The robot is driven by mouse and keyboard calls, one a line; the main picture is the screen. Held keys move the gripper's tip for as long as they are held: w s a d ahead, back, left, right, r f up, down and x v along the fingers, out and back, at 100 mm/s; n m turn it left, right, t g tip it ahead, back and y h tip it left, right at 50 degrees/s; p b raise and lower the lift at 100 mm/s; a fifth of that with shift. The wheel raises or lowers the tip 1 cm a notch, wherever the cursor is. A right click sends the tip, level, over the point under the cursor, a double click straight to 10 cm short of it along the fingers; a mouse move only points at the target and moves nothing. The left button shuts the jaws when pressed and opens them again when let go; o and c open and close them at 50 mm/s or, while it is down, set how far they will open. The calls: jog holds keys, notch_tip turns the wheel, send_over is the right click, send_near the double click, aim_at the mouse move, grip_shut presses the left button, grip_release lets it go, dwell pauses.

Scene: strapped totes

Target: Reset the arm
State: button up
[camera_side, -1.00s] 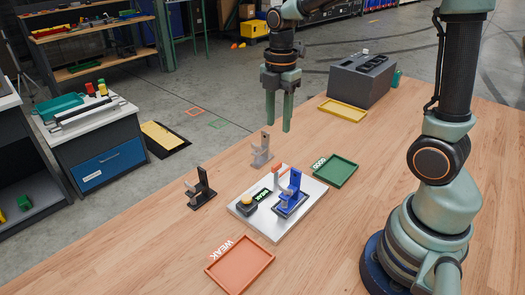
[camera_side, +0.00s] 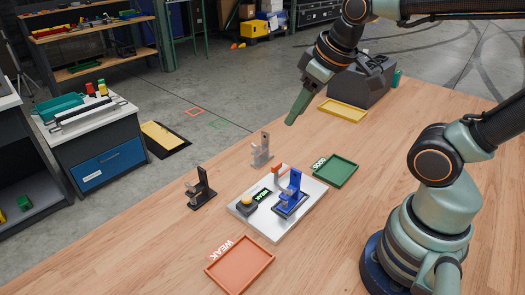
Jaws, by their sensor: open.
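My gripper (camera_side: 300,106) hangs above the far side of the wooden table, left of the grey box. It is tilted, its fingers pointing down and to the left. It is seen edge-on, so one finger hides the other. It is open, with nothing seen held in it. It is clear of the tabletop things.
A pale plate (camera_side: 275,232) carries a blue fixture (camera_side: 291,195), a button and a small display. A black fixture (camera_side: 201,190) and a grey fixture (camera_side: 262,152) stand nearby. Orange (camera_side: 240,267), green (camera_side: 335,171) and yellow trays (camera_side: 343,110) look empty. A grey box (camera_side: 362,82) stands behind.

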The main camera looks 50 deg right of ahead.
jog(key=shift+s+a+m, duration=0.15)
jog(key=shift+s+m, duration=0.2)
jog(key=shift+m, duration=0.55)
